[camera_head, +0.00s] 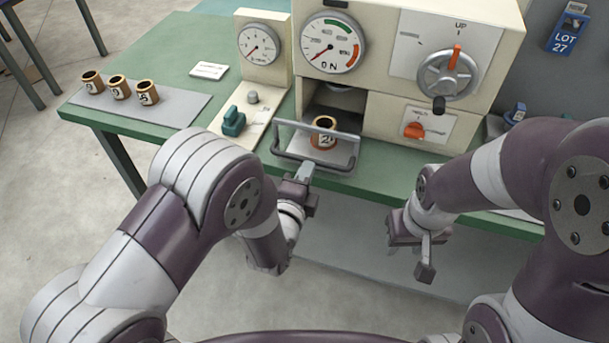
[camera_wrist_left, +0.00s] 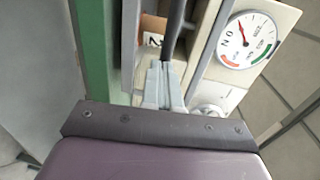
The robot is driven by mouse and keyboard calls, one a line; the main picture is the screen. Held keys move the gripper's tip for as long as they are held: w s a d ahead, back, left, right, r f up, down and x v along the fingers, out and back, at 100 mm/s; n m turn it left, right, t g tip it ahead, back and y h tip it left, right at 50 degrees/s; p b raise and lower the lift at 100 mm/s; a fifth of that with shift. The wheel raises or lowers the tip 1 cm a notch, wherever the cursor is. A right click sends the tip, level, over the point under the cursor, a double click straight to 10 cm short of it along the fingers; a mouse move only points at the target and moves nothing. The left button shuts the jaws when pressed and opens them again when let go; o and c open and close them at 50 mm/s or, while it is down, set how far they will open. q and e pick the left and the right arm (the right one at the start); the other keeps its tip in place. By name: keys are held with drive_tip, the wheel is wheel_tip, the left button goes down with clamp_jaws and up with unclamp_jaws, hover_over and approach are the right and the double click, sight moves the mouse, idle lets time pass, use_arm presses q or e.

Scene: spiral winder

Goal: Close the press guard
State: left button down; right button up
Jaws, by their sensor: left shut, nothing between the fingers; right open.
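The press guard (camera_head: 317,131) is a grey bar frame in front of the press opening. It stands out over the table's front edge, and the opening behind it is uncovered. A brown cup with a white number label (camera_head: 323,132) sits in the press bay behind the bar. My left gripper (camera_head: 304,172) is shut and empty at the guard's lower front bar; whether it touches is unclear. In the left wrist view its fingertips (camera_wrist_left: 161,72) are close to a dark bar (camera_wrist_left: 175,30), with the cup (camera_wrist_left: 152,32) beyond. My right gripper (camera_head: 424,256) is open, low in front of the table.
The press body (camera_head: 375,90) carries a dial (camera_head: 333,43), a handwheel (camera_head: 448,75) and an orange knob (camera_head: 414,130). A small gauge stand (camera_head: 262,75) and teal switch (camera_head: 233,121) are left of it. Several brown cups (camera_head: 119,88) stand on a grey mat (camera_head: 165,108).

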sight(328, 119)
use_arm(q)
drive_tip(key=b+x, duration=0.1)
drive_tip(key=x, duration=0.4)
drive_tip(key=r+b+x, duration=0.1)
drive_tip(key=x, duration=0.3)
drive_tip(key=b+x, duration=0.2)
drive_tip(key=x, duration=0.3)
drive_tip(key=shift+w+d+r, duration=0.15)
drive_tip(key=shift+w+r, duration=0.1)
drive_tip(key=shift+w, duration=0.35)
drive_tip(key=shift+r, duration=0.2)
